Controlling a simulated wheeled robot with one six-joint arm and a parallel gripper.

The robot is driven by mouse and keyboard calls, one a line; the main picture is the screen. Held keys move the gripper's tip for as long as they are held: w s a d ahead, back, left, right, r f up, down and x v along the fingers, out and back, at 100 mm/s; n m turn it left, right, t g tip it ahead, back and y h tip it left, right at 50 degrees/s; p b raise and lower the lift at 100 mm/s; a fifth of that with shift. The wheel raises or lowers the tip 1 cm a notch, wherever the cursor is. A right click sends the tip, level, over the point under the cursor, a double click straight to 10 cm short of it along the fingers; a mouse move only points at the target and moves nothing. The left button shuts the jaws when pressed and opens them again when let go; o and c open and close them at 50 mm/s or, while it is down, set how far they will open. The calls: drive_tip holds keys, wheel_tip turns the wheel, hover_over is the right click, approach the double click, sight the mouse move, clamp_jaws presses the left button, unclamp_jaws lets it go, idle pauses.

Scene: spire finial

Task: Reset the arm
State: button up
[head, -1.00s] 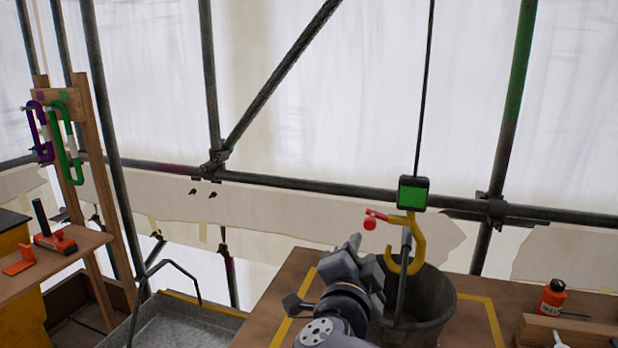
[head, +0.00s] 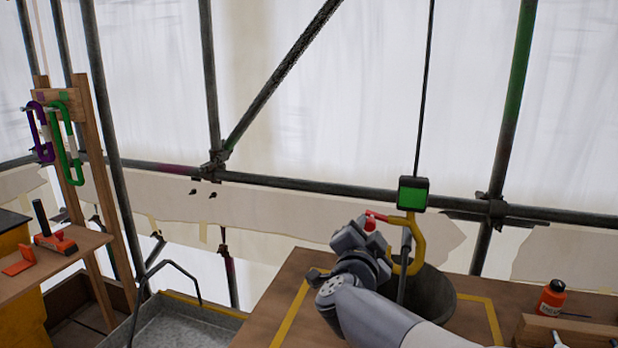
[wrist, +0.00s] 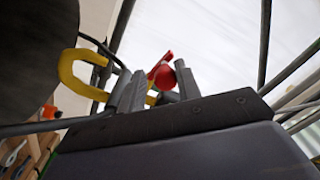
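My gripper (head: 358,236) is just left of the yellow hook (head: 419,245) in the head view. In the wrist view its two fingers (wrist: 158,84) stand apart, so it is open. The red latch knob (head: 370,224) of the hook shows between or just beyond the fingers in the wrist view (wrist: 163,75); I cannot tell if they touch it. The hook hangs below a black box with a green screen (head: 413,194). A dark bucket (head: 437,298) stands on the wooden table below, partly behind my arm. Its handle (head: 405,255) rises to the hook; whether it sits in the hook is unclear.
The wooden table (head: 272,325) has yellow tape lines. An orange bottle (head: 551,297) stands at right. A grey metal tray (head: 185,318) is at lower left, near a shelf (head: 70,262) with an orange-based tool. Scaffold poles (head: 350,190) cross behind. The air above the table's left side is clear.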

drive_tip(key=shift+f+n, duration=0.25)
drive_tip(key=shift+n, duration=0.35)
drive_tip(key=shift+a, duration=0.1)
